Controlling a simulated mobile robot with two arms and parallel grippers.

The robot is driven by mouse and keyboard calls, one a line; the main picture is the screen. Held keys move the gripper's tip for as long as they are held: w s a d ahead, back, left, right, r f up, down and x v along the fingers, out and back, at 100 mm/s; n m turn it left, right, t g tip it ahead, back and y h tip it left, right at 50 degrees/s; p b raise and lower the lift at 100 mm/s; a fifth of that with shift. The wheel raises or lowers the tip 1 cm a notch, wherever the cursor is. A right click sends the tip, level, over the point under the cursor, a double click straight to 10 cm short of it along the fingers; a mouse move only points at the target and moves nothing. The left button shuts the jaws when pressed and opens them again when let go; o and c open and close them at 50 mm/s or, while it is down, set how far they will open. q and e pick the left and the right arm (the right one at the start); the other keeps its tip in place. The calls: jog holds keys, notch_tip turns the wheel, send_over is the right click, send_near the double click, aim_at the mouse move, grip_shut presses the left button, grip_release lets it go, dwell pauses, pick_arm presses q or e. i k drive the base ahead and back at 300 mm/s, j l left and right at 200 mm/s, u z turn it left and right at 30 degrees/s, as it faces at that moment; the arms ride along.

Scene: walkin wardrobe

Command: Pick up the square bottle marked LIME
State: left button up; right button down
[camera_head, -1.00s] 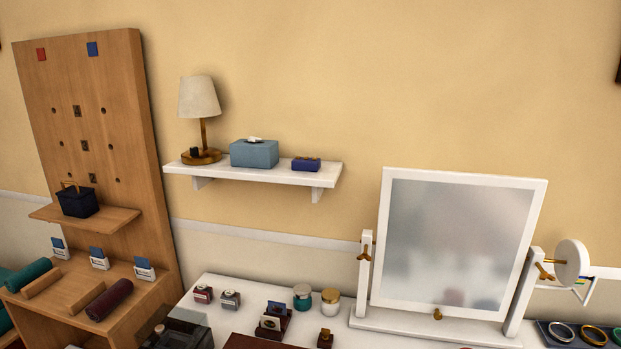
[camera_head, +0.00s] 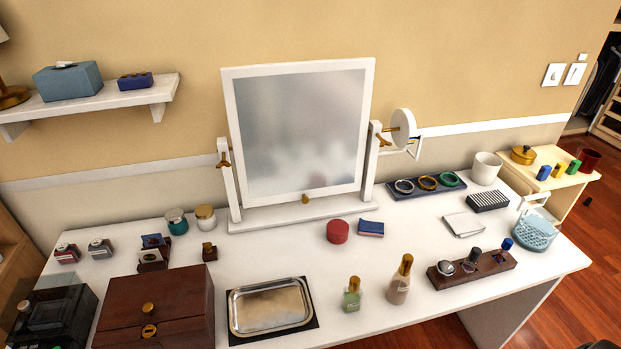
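A small squarish bottle (camera_head: 352,300) with pale green contents and a gold cap stands upright near the front edge of the white dressing table (camera_head: 420,290). Its label is too small to read, so I cannot confirm the word LIME. A taller beige bottle (camera_head: 399,285) with a gold cap stands just to its right. Several small bottles stand in a dark wooden holder (camera_head: 500,268) further right. Neither of my grippers is in view.
A silver tray (camera_head: 270,306) lies left of the green bottle, with a brown wooden box (camera_head: 157,310) beyond it. A white-framed mirror (camera_head: 300,130) stands behind. A round red box (camera_head: 337,232) and a blue packet (camera_head: 370,228) lie between.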

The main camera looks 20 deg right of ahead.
aim_at(351, 303)
jog(key=z, duration=1.1)
